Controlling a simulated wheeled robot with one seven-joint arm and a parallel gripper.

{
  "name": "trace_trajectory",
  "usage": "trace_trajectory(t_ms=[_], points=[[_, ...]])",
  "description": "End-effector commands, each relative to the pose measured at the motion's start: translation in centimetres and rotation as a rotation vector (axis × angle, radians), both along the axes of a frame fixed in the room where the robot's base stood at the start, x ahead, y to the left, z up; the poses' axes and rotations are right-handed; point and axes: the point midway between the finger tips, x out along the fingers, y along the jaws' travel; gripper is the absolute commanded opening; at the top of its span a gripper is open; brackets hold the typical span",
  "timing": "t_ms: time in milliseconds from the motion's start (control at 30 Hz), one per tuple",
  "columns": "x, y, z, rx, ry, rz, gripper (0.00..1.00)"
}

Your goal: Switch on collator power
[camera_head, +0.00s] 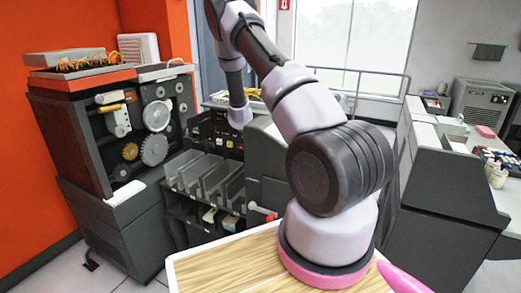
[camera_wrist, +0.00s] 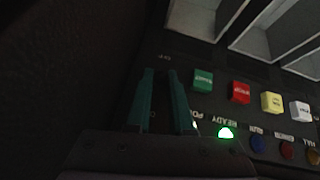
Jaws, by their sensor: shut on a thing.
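The collator (camera_head: 200,175) is a dark machine with a row of grey card pockets, in the middle of the head view. Its control panel (camera_head: 214,133) faces my arm's end. In the wrist view my gripper (camera_wrist: 161,75) has its two teal fingers at the panel, beside a partly covered label starting "PO". The fingers are a little apart and shut on the power switch, which is too dark to make out between them. A green READY lamp (camera_wrist: 225,133) is lit beside them. In the head view my gripper's fingers cannot be made out.
Green (camera_wrist: 203,80), red (camera_wrist: 240,92), yellow (camera_wrist: 272,102) and white (camera_wrist: 301,111) buttons line the panel close to the fingers. A machine with gears (camera_head: 130,130) stands left of the collator. A wooden tabletop (camera_head: 225,265) lies in front.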

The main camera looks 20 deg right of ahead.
Motion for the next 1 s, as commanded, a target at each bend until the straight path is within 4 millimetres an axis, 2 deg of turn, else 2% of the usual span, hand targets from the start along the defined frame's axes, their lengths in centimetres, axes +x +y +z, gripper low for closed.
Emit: trace_trajectory(t_ms=[667, 700, 733, 1000], points=[[0.02, 0.03, 0.01, 0.03, 0.027, 0.002, 0.0], [0.01, 0.02, 0.01, 0.03, 0.027, 0.002, 0.35], [0.02, 0.02, 0.02, 0.03, 0.027, 0.002, 0.47], [0.03, -0.03, 0.05, 0.029, 0.025, 0.002, 0.48]])
